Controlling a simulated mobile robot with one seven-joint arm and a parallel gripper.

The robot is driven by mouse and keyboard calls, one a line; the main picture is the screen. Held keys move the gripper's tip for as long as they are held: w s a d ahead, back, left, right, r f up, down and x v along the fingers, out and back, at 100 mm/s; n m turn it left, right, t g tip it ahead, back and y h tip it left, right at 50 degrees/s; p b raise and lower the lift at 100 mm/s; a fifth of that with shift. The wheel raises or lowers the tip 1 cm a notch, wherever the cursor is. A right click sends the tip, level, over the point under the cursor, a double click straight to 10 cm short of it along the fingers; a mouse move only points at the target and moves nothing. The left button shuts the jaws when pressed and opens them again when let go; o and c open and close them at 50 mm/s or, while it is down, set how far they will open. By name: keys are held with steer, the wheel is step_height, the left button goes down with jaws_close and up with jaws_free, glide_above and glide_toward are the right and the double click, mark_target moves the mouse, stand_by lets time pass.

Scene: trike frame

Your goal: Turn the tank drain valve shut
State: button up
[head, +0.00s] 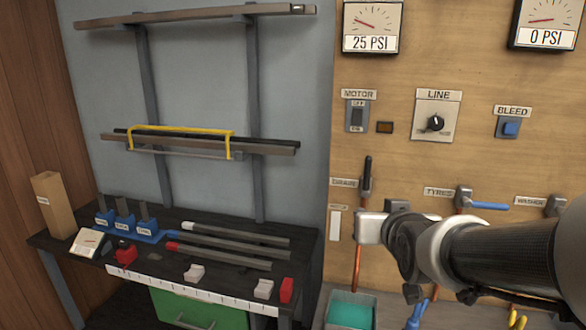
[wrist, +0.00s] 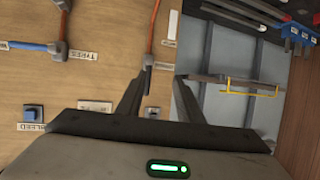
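In the head view, my arm comes in from the right and covers part of the lower panel.
A teal bin (head: 350,312) stands below the panel. Blue (head: 416,316) and yellow (head: 516,318) parts show at the bottom edge. A dark workbench (head: 75,238) with bars and blocks is at the left. Gauges read 25 PSI (head: 372,24) and 0 PSI (head: 546,22).

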mark_target(369, 165)
steer(key=w+d+t, duration=0.1)
steer(key=w, duration=0.6)
steer(key=w+d+r+t+p, duration=0.1)
steer(key=w+d+t, duration=0.1)
steer(key=w, duration=0.5)
steer(key=w+d+r+t+h+p, duration=0.1)
steer(key=w+d, duration=0.1)
steer(key=w, duration=0.6)
jaws_close()
